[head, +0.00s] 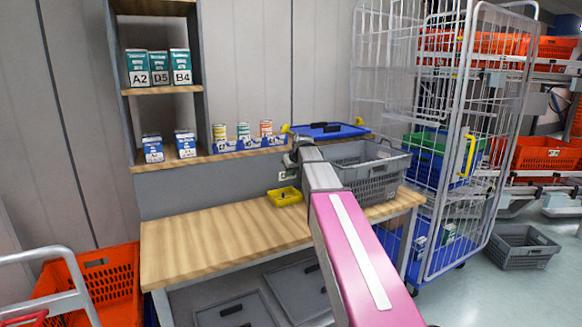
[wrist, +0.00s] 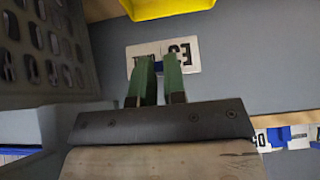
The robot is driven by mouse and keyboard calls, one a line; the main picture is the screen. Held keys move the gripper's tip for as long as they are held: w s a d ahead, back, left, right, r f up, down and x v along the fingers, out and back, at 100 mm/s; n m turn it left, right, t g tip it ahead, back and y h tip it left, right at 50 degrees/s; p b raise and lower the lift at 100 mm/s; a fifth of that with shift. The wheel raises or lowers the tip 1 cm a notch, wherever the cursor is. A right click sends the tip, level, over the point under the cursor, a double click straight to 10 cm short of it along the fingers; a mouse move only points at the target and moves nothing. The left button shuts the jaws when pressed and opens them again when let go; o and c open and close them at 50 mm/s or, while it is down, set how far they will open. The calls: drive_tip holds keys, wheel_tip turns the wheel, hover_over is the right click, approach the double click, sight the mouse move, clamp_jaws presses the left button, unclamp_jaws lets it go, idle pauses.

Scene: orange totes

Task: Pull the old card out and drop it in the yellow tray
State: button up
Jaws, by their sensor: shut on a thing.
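The card (wrist: 188,55) is white with dark printed characters that read upside down in the wrist view. It lies flat against the grey back panel, and the fingers cover part of it. My gripper (wrist: 159,62) has its two green fingers at the card's lower edge, shut on it. I cannot tell whether the card is still in its holder. In the head view my arm hides most of the gripper. The yellow tray (head: 285,196) sits on the wooden bench just below the panel. Its edge also shows at the top of the wrist view (wrist: 165,8).
A grey crate (head: 370,183) stands on the bench to the right, and its slotted wall is close by in the wrist view (wrist: 45,55). The bench's left part (head: 210,240) is clear.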

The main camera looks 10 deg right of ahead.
drive_tip(key=shift+f, duration=0.9)
drive_tip(key=o, duration=0.7)
drive_tip(key=shift+o, duration=0.2)
drive_tip(key=v, duration=1.1)
drive_tip(key=shift+s, duration=0.1)
